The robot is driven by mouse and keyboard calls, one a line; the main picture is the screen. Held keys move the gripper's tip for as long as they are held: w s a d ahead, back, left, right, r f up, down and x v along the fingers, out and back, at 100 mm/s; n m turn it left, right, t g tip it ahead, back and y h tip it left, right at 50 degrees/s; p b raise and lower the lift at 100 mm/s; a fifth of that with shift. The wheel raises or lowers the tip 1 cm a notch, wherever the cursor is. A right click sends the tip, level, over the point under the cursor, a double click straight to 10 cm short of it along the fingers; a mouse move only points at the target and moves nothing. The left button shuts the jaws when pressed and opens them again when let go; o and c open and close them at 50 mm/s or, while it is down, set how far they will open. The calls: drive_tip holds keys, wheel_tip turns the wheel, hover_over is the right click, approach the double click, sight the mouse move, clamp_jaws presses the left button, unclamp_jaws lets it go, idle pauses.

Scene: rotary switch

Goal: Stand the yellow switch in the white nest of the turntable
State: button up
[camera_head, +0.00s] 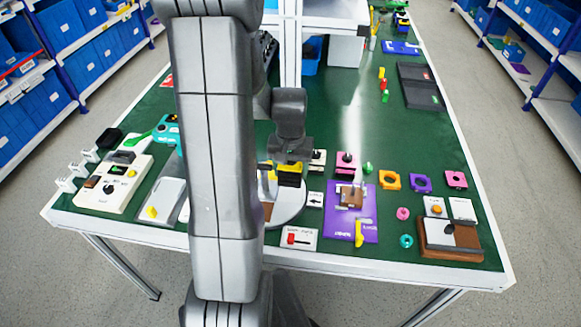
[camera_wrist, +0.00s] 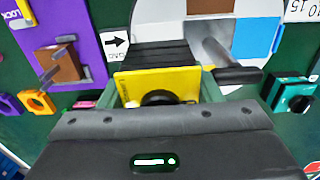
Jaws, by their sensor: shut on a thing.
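The yellow switch (camera_head: 289,178) has a dark knob and is held in my gripper (camera_head: 291,163), over the turntable (camera_head: 288,213). In the wrist view the yellow switch (camera_wrist: 128,84) shows its yellow face and round black knob, with a black ribbed part behind it. The turntable (camera_wrist: 165,12) is a white disc with brown and blue patches and a grey post. My arm hides its left part in the head view. I cannot make out the white nest clearly. The gap between switch and disc cannot be judged.
A purple board (camera_head: 365,225) with a brown block lies right of the turntable. A red-handled white box (camera_head: 298,239) stands in front. A white control panel (camera_head: 115,187) is at the left. Coloured rings and a brown-based box (camera_head: 449,240) are at the right. A white post rises behind.

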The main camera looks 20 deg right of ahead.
sight(290, 183)
drive_tip(key=shift+f+b, duration=1.9)
drive_tip(key=shift+f, duration=0.75)
drive_tip(key=shift+s+a+f, duration=0.15)
drive_tip(key=shift+s+f, duration=0.1)
drive_tip(key=shift+f, duration=0.1)
drive_tip(key=shift+s+f+b, duration=0.1)
drive_tip(key=shift+f+b, duration=0.05)
drive_tip(key=shift+b, duration=0.2)
drive_tip(key=shift+s+a+r+p, duration=0.1)
drive_tip(key=shift+r+p, duration=0.3)
drive_tip(key=shift+r, duration=0.15)
drive_tip(key=shift+r, duration=0.15)
drive_tip(key=shift+w+r+p, duration=0.3)
drive_tip(key=shift+r+p, duration=0.2)
drive_tip(key=shift+r, duration=0.1)
drive_tip(key=shift+f, duration=0.25)
